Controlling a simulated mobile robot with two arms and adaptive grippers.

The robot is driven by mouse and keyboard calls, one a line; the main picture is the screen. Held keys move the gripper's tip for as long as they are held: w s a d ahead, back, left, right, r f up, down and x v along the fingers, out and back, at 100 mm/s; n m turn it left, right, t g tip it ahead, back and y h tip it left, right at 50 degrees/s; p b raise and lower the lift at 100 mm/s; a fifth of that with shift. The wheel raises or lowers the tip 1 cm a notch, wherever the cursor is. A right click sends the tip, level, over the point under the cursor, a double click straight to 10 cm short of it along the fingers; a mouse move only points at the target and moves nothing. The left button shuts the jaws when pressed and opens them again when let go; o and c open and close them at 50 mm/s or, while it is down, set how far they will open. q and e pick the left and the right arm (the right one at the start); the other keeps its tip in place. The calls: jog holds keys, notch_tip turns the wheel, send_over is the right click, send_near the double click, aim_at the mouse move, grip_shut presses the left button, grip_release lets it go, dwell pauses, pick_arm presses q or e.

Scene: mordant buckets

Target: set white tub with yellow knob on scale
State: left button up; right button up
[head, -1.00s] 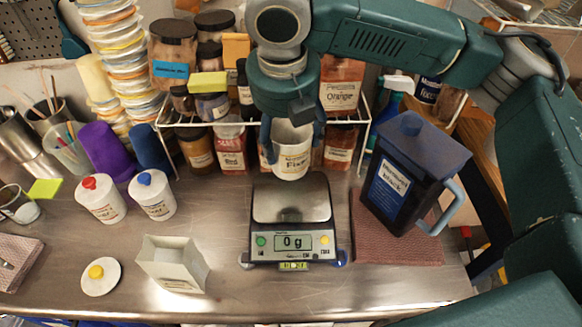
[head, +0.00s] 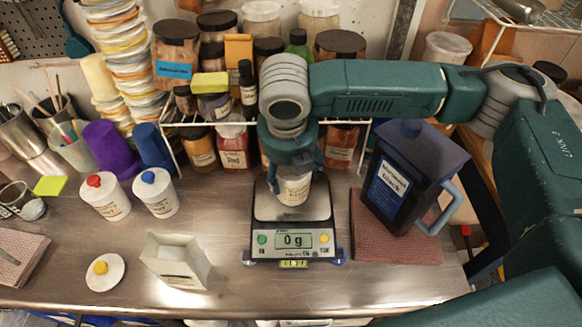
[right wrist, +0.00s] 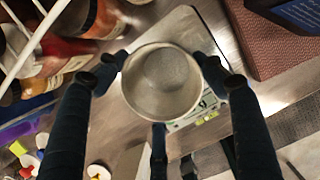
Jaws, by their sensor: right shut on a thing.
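The right wrist view looks down into the open tub (right wrist: 162,84), which seems empty. The tub is over the pan of the scale (head: 272,210); the display reads 0 g, and I cannot tell whether the tub touches the pan. A round white lid with a yellow knob (head: 102,268) lies on the bench at the left. My left gripper is out of view.
White tubs with a red knob (head: 103,196) and a blue knob (head: 155,193) stand left of the scale, behind an open pale box (head: 175,262). A dark jug (head: 400,185) stands on a reddish mat at the right. A wire rack of jars (head: 215,125) is behind.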

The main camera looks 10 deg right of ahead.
jog(key=shift+f, duration=0.1)
jog(key=o, duration=1.2)
jog(key=shift+o, duration=0.2)
jog(key=shift+r, duration=0.3)
jog(key=b+v, duration=0.1)
jog(key=v, duration=1)
jog(key=shift+s+r+b, duration=0.15)
jog(key=shift+r+b, duration=0.15)
jog(key=shift+r, duration=0.05)
